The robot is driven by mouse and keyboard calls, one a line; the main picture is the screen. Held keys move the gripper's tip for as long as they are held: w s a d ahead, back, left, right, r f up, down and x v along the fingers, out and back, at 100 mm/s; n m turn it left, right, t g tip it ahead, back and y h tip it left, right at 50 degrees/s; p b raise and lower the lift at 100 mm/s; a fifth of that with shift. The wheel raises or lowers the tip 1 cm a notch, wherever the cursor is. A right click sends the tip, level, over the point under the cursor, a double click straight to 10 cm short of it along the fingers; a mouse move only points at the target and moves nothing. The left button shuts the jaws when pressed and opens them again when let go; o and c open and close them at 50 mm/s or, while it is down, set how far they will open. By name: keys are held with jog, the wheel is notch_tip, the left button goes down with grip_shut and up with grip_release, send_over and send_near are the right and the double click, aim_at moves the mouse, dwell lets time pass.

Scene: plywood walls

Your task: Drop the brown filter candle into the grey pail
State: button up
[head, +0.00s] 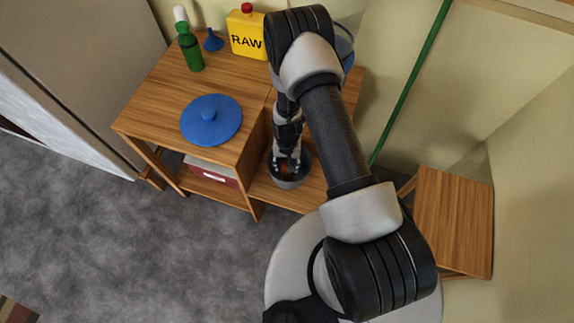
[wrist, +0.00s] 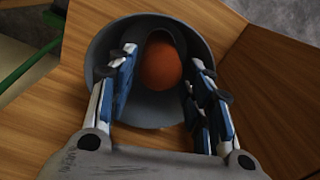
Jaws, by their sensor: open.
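The grey pail (wrist: 103,45) stands on the lower wooden shelf, and it also shows below my arm in the head view (head: 297,182). The brown filter candle (wrist: 160,66) is inside the pail, seen from above as a rounded orange-brown end. My gripper (wrist: 164,60) reaches into the pail mouth with its fingers spread, one on each side of the candle. A narrow gap shows between the candle and each finger. In the head view my gripper (head: 287,163) points down over the pail and hides part of it. The candle's lower part is hidden.
A blue lid (head: 211,120), a green bottle (head: 190,50), a blue funnel (head: 213,41) and a yellow RAW jug (head: 246,34) stand on the higher wooden top beside the pail. A red-brown box (head: 212,174) sits beneath. A green pole (head: 412,80) leans behind; a wooden stool (head: 453,220) stands right.

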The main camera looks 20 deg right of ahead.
notch_tip(320, 180, up, 8)
jog(key=shift+f+p, duration=0.2)
jog(key=shift+p, duration=0.75)
notch_tip(320, 180, up, 29)
jog(key=n+t, duration=0.2)
jog(key=s+r+n+t, duration=0.2)
jog(key=s+r, duration=1.5)
jog(key=s, duration=0.2)
jog(key=shift+s+n+t, duration=0.3)
jog(key=shift+s, duration=0.05)
